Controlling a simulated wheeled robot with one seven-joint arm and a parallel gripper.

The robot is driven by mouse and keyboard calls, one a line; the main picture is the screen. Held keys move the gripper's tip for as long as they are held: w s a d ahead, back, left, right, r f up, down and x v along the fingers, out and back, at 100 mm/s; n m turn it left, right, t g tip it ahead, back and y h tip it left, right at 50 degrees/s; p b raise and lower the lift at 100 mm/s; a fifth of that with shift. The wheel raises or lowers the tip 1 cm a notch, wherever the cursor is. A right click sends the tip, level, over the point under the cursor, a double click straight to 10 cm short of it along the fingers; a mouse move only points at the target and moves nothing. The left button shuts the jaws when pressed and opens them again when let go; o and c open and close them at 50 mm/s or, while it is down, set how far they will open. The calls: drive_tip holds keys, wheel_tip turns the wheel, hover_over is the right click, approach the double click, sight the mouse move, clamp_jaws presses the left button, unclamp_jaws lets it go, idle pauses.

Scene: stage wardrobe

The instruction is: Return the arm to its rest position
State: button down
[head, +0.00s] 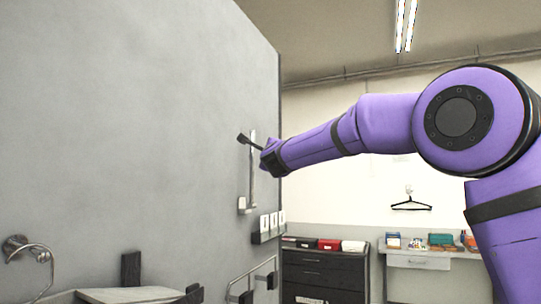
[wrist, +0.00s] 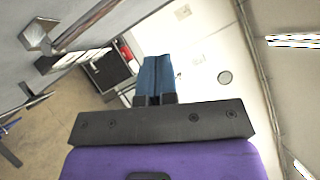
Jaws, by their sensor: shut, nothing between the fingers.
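My purple arm reaches in from the right in the head view, raised and stretched out toward the large grey panel (head: 150,120). Its wrist end is close to the panel's right edge, near an upright metal bar handle (head: 252,185). I cannot tell from the head view whether it touches the handle. In the wrist view the two blue fingers of my gripper (wrist: 155,78) lie together, shut and empty. A metal bar (wrist: 85,24) on the grey surface shows at upper left there, apart from the fingers.
A dark drawer cabinet (head: 325,272) and a light table (head: 420,262) with small items stand at the back wall. A hanger (head: 411,205) hangs above the table. A round metal ring (head: 30,250) and a light shelf (head: 130,295) are at lower left.

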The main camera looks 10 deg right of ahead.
drive_tip(key=shift+s, duration=0.1)
idle(0.5)
drive_tip(key=s+d+f+n+g, duration=0.4)
drive_tip(key=s+f+n, duration=0.3)
drive_tip(key=s, duration=1)
drive_tip(key=s+d+f+n+g+y, duration=0.1)
drive_tip(key=s+d+f+n+g, duration=0.4)
drive_tip(key=s+f, duration=0.9)
drive_tip(key=s+d+f+n+g, duration=0.5)
drive_tip(key=s+f+n, duration=0.5)
drive_tip(key=s, duration=1)
drive_tip(key=shift+f+g, duration=0.35)
drive_tip(key=shift+g, duration=0.05)
